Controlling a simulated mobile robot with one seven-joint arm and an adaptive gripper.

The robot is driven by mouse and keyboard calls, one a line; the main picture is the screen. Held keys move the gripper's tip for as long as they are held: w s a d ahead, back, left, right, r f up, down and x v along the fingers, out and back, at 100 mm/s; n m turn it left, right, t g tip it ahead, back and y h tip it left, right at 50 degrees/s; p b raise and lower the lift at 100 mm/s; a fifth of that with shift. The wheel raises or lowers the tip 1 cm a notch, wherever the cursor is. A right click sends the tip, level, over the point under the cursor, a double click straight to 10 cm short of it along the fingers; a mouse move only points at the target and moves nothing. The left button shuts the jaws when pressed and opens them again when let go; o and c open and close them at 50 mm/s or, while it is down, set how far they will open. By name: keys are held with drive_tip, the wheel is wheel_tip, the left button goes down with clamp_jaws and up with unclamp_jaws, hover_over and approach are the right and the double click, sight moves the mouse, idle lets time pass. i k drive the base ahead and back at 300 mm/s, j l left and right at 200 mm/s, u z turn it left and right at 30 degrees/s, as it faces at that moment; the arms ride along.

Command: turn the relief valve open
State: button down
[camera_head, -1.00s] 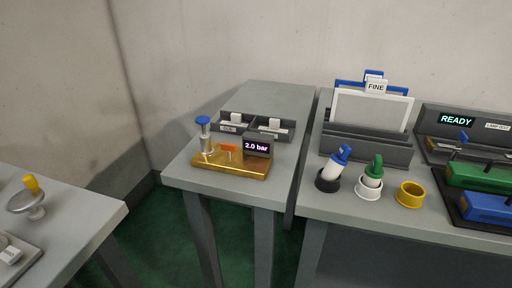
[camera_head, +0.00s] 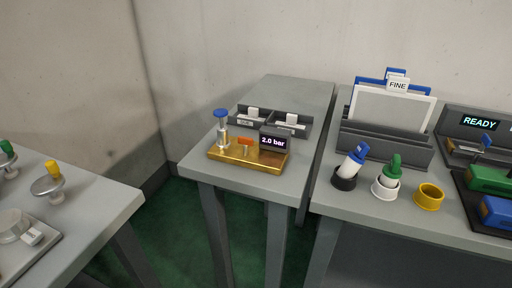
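The relief valve seems to be part of a brass block (camera_head: 248,157) on the narrow middle table. A small orange lever (camera_head: 245,141) sits on the block, lying roughly crosswise in the picture. A small display (camera_head: 273,142) at the block's right end reads 2.0 bar. Which part turns the valve is not marked legibly. My gripper is not in view.
Behind the block is a dark divided tray (camera_head: 270,120) with white labelled pieces. On the right table stand a dark rack (camera_head: 384,145) with a FINE card, cups with blue-topped and green-topped bottles, and a yellow ring (camera_head: 429,197). The left table (camera_head: 128,204) holds knobbed metal parts. Green floor separates the tables.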

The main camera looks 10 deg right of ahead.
sight(246, 142)
drive_tip(key=z, duration=0.4)
drive_tip(key=i+j+z, duration=0.1)
drive_tip(key=z, duration=0.3)
drive_tip(key=j+z, duration=0.1)
drive_tip(key=z, duration=0.3)
drive_tip(key=i+j+z, duration=0.1)
drive_tip(key=z, duration=0.25)
drive_tip(key=i+j, duration=0.1)
drive_tip(key=j, duration=0.25)
